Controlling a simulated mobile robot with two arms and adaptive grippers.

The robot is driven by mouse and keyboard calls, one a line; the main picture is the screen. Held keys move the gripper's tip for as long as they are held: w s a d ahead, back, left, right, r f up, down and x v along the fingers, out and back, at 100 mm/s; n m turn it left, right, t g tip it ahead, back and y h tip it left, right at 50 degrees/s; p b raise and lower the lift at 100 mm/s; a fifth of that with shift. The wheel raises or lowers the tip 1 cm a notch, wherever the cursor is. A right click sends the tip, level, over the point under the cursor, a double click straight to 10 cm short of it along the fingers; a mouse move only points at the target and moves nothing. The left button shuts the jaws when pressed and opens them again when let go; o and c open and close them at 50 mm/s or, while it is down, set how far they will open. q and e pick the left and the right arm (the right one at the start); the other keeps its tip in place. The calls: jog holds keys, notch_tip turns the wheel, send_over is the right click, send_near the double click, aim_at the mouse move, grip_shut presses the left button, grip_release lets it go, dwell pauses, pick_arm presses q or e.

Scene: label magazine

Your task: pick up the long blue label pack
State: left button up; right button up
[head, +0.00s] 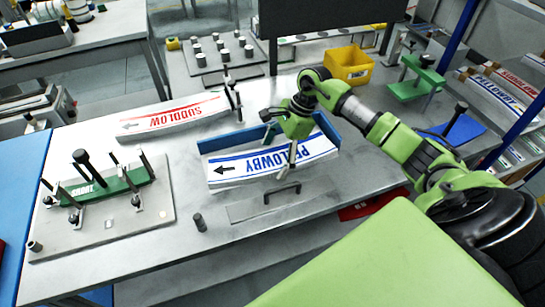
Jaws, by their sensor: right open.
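The long blue label pack (240,171) is a curved white stack with blue "PELLOWBY" lettering, a blue stripe and a black arrow. It lies on the metal table in front of low blue walls (232,140). My right gripper (290,145) is open over the right half of the pack and hides part of its lettering. I cannot tell whether its fingers touch the pack. My left gripper is not in view.
A red-lettered "SUDDLOW" pack (172,117) lies behind left, beside dark posts. A handled plate (258,206) and a dark peg (199,222) are in front. A yellow bin (348,66) stands behind.

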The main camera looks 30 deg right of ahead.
jog(key=c, duration=1.7)
jog(key=shift+r, duration=0.1)
